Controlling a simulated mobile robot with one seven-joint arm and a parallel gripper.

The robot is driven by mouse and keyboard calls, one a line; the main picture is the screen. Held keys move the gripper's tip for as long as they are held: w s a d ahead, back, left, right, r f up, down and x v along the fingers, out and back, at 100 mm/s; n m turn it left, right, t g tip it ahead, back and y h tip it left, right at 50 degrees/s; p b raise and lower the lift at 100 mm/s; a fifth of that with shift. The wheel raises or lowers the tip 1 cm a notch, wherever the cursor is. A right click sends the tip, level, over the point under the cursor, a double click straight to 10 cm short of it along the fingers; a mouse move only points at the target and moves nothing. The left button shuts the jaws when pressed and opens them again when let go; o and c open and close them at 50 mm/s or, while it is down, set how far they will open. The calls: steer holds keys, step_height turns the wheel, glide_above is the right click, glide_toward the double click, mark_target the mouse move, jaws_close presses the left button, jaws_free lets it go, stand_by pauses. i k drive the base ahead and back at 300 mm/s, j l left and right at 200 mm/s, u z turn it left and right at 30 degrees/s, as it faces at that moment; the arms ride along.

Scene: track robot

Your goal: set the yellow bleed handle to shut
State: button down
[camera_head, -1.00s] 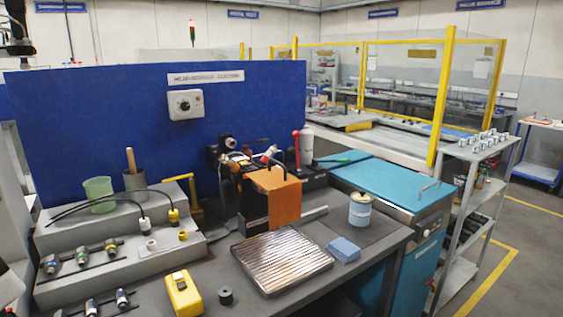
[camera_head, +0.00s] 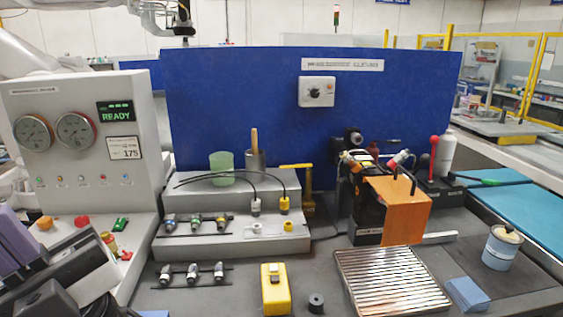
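The yellow bleed handle (camera_head: 294,167) is a short lever lying roughly level and pointing left from the top of an upright yellow valve body (camera_head: 308,192). It stands at the right end of the grey stepped block, in front of the blue panel. My gripper (camera_head: 185,31) hangs at the top of the view, high and to the left of the handle, well apart from it. It is small and dark there, and I cannot tell whether its fingers are open or shut.
Two black hoses with fittings (camera_head: 284,204) end on the grey stepped block (camera_head: 185,243) left of the valve. A green cup (camera_head: 222,168) and a grey cup (camera_head: 256,172) stand behind. An orange-covered machine (camera_head: 400,208) is to the right. A gauge cabinet (camera_head: 82,150) reads READY at left.

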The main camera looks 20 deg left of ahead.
mark_target(308, 165)
steer(key=i+l+u, duration=0.25)
steer(key=l+u, duration=0.25)
steer(key=l, duration=0.15)
steer(key=i+l+u, duration=0.25)
steer(key=k+u, duration=0.1)
steer(key=u, duration=1.2)
steer(key=k+l, duration=0.05)
